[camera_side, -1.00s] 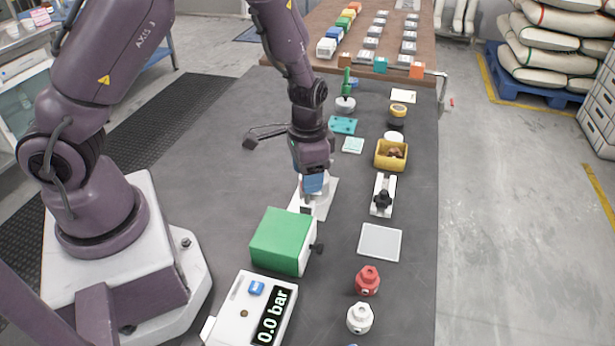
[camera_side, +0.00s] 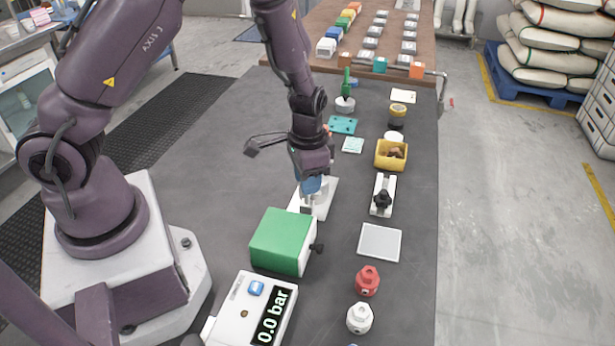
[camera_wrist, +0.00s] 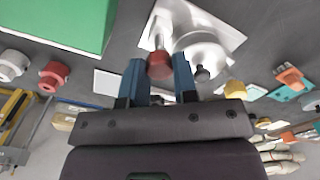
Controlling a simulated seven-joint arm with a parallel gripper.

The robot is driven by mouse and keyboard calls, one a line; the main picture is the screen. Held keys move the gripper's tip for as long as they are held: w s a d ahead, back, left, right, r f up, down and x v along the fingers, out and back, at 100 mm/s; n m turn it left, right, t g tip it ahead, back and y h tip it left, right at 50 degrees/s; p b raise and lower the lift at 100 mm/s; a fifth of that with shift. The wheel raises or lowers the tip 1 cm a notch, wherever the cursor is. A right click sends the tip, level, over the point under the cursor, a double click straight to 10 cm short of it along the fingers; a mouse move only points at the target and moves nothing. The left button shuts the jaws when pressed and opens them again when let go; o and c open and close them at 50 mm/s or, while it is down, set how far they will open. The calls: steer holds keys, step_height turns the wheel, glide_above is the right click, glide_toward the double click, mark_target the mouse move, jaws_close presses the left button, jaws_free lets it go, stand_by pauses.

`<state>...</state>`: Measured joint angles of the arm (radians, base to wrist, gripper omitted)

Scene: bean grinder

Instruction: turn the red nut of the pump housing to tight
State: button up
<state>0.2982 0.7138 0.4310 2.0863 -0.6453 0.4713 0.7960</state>
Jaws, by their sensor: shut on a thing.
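The pump housing (camera_wrist: 205,47) is a pale, rounded body on a white base plate, seen at the top of the wrist view. The red nut (camera_wrist: 159,65) sits at the end of a pale stub on its left side. My gripper (camera_wrist: 160,66) has its two blue fingers on either side of the nut and is shut on it. In the side view my gripper (camera_side: 312,190) points down over the white base plate (camera_side: 325,198), just behind the green box. The nut and most of the housing are hidden there by my wrist and fingers.
The green box (camera_side: 283,240) stands close in front of the housing. A gauge (camera_side: 254,308) reads 0.0 bar. A white fixture with a black knob (camera_side: 382,197), a pale square tray (camera_side: 380,241), a red fitting (camera_side: 367,281) and a white fitting (camera_side: 360,318) lie to the right.

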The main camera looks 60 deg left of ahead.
steer(key=n, duration=0.8)
steer(key=shift+s+n, duration=0.1)
steer(key=shift+n, duration=0.2)
steer(key=n, duration=0.4)
steer(key=shift+n, duration=0.3)
steer(key=n, duration=0.4)
steer(key=shift+n, duration=0.4)
steer(key=o, duration=0.9)
steer(key=shift+o, duration=0.2)
